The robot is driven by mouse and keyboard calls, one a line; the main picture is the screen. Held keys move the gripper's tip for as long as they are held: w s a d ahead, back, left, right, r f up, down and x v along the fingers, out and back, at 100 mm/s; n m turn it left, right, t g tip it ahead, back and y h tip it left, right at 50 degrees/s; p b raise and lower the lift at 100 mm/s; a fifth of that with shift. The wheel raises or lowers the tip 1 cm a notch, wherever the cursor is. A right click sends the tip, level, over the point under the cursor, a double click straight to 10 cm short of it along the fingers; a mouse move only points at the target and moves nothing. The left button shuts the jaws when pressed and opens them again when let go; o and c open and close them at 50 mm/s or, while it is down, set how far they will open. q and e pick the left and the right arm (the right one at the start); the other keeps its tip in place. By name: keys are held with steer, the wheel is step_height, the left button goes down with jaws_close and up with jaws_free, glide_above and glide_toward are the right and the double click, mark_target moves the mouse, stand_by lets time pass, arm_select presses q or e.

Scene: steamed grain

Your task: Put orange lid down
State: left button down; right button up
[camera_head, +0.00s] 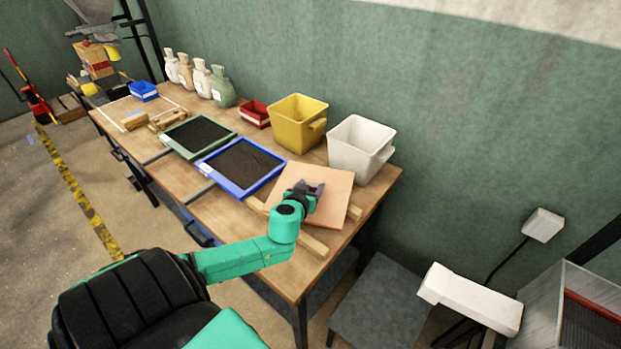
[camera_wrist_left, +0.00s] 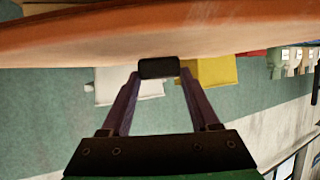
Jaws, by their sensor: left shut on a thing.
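The orange lid (camera_head: 335,199) is a square, pale orange board at the near right end of the wooden workbench (camera_head: 205,212). My left gripper (camera_head: 308,190) is over its middle and shut on the lid's small black handle. In the left wrist view the two purple fingers (camera_wrist_left: 158,85) close on the black handle below the lid's face (camera_wrist_left: 230,30). The lid lies over light wooden strips (camera_head: 312,245); I cannot tell whether it touches them. My right gripper is not in view.
A blue-framed tray (camera_head: 206,165) of dark material lies left of the lid, with a green-framed one (camera_head: 172,143) beyond. A yellow bin (camera_head: 293,113) and a white bin (camera_head: 356,143) stand behind. Several jars (camera_head: 222,88) and a red bin (camera_head: 251,117) are further back.

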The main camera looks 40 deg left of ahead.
arm_select(q)
step_height(320, 180, up, 17)
steer(key=shift+p, duration=0.45)
